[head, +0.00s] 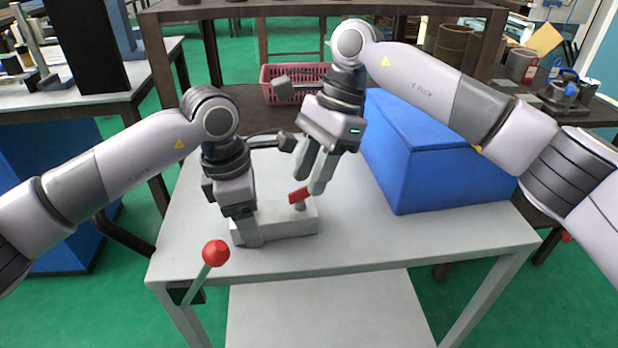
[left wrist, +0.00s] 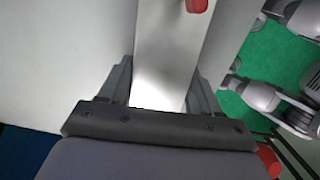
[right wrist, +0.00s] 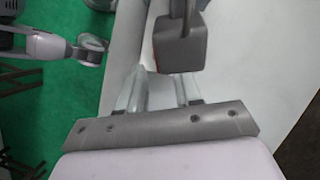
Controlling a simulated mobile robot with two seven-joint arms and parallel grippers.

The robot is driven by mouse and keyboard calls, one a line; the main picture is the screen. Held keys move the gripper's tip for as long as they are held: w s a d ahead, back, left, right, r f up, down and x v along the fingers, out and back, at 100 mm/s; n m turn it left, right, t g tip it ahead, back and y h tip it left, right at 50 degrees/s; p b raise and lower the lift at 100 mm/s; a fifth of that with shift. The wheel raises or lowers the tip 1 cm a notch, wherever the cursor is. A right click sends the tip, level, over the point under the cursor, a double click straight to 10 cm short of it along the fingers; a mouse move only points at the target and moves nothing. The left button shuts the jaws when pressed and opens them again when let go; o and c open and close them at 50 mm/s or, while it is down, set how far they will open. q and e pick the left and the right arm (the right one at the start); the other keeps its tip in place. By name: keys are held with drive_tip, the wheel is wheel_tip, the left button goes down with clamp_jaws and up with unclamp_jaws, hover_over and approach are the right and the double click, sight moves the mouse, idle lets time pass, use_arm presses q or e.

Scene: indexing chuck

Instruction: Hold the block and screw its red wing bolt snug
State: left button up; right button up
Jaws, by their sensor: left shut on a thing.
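The pale grey block (head: 275,224) lies on the table. My left gripper (head: 247,232) is shut on its left end, and the left wrist view shows the block (left wrist: 165,60) between the fingers. The red wing bolt (head: 299,196) stands on a short stem at the block's right part. It also shows at the top edge of the left wrist view (left wrist: 197,5). My right gripper (head: 312,186) points down with its fingers apart and its tips right at the wing. In the right wrist view a grey box-shaped part hides most of the bolt, so I cannot tell whether the fingers touch it.
A large blue bin (head: 440,165) stands on the right of the grey table (head: 400,248). A red-knobbed lever (head: 215,253) rises at the front left edge. A pink basket (head: 290,75) sits behind. The front right tabletop is clear.

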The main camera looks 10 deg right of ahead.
drive_tip(key=shift+x, duration=0.85)
clamp_jaws()
drive_tip(key=shift+m, duration=0.4)
drive_tip(key=m, duration=0.2)
drive_tip(key=m+t, duration=0.1)
drive_tip(key=shift+s+d+m+t, duration=0.1)
drive_tip(key=shift+s+m+t, duration=0.2)
drive_tip(key=shift+s+m, duration=0.1)
drive_tip(key=m, duration=0.1)
drive_tip(key=m+t, duration=0.1)
drive_tip(key=m, duration=0.1)
drive_tip(key=m+t, duration=0.1)
drive_tip(key=m, duration=0.1)
drive_tip(key=shift+s, duration=0.3)
